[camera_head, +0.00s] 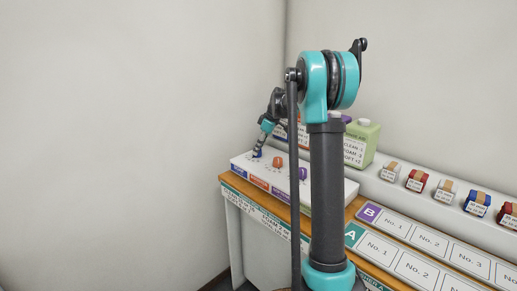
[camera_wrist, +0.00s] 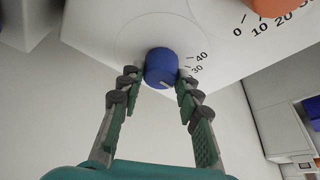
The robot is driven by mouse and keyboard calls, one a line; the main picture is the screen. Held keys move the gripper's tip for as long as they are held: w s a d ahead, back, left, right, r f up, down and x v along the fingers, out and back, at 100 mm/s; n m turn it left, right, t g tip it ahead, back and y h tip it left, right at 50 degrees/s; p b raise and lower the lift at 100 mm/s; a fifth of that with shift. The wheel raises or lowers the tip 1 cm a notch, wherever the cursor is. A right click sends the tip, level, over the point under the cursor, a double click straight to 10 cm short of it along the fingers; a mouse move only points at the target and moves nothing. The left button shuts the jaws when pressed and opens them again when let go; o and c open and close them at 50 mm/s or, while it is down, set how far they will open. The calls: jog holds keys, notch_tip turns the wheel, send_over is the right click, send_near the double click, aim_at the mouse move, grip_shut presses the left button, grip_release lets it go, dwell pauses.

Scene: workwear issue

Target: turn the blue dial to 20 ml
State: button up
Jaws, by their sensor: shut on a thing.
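The blue dial (camera_wrist: 161,66) sits on a white panel (camera_wrist: 110,25) in the wrist view, between my gripper's two fingertips (camera_wrist: 158,76). The gripper is shut on the dial, one finger at each side. A pale mark shows on the dial's lower edge. The numbers 40 and 30 are printed to the right of the dial; its other numbers are hidden or not readable. In the head view my gripper (camera_head: 260,142) reaches down to the blue dial (camera_head: 257,153) at the left end of the panel.
An orange dial (camera_head: 278,162) and a purple dial (camera_head: 303,174) stand to the right on the same panel. A green container (camera_head: 362,142) stands behind. Small rolled items, including a red one (camera_head: 416,181), line the shelf at right. My arm hides part of the bench.

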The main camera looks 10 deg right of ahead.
jog(key=o, duration=1.2)
jog(key=shift+c, duration=0.2)
jog(key=v, duration=1.2)
